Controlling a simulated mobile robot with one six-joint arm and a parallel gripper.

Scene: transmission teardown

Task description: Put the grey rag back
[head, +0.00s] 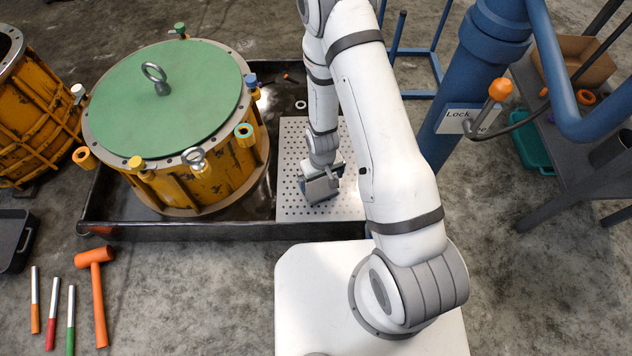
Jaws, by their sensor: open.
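My gripper (320,190) points down over the perforated light plate (290,160) inside the black tray. It is open. A small blue-grey patch shows at its lower end, and I cannot tell whether this is the grey rag or part of the gripper. I make out no grey rag for certain anywhere else. My arm hides part of the plate and the tray's right side.
A yellow drum with a green lid (160,98) and an eye bolt fills the left of the black tray (190,231). A blue post (462,85) and a grey bench (575,165) stand at right.

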